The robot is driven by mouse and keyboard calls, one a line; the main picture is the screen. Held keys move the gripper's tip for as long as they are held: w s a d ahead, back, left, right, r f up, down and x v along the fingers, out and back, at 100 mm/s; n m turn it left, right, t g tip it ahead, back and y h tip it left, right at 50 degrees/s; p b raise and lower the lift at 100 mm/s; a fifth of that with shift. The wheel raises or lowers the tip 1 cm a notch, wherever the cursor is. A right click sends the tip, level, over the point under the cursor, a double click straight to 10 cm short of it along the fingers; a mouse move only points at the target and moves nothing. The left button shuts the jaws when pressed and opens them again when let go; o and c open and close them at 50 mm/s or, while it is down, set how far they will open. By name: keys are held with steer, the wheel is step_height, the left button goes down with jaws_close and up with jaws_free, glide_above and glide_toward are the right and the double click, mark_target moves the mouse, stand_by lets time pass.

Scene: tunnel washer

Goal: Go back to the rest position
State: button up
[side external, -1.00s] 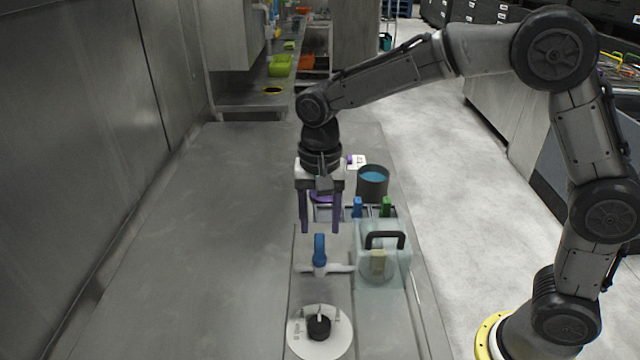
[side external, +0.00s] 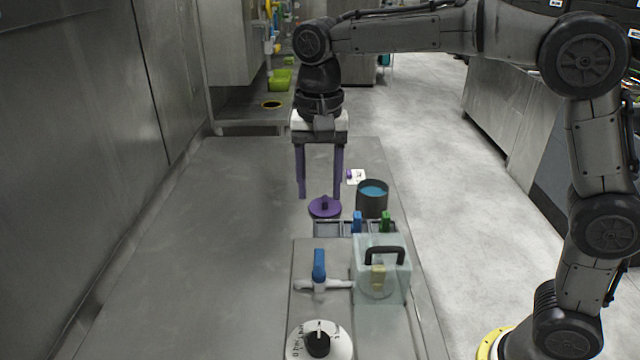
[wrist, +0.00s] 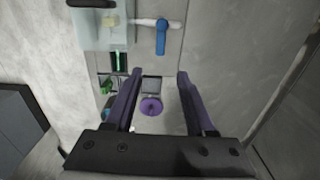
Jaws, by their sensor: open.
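My gripper (side external: 320,197) hangs fingers-down above the steel table, with its purple fingers apart and nothing between them. In the side view it is above and around the line of sight to a purple lid with a knob (side external: 325,207), which lies on the table. The wrist view shows the fingers (wrist: 155,75) spread, with the purple lid (wrist: 151,107) visible below and between them. The lid is apart from the fingers.
A dark pot with blue contents (side external: 372,198) stands right of the lid. In front are a tray with blue and green pieces (side external: 328,228), a clear box with a black handle (side external: 368,290), a blue-handled valve (side external: 319,265) and a dial (side external: 318,342). The table's left side (side external: 220,240) is clear.

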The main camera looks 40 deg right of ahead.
steer(key=s+d+r+t, duration=0.3)
steer(key=s+d+r, duration=0.45)
steer(key=s, duration=0.35)
steer(key=s+d+f+n+t, duration=0.2)
steer(key=s+d+f+n, duration=0.1)
steer(key=s+f+n, duration=0.6)
steer(key=shift+s+d+f+t, duration=0.35)
steer(key=shift+s+f, duration=0.6)
steer(key=shift+s, duration=0.3)
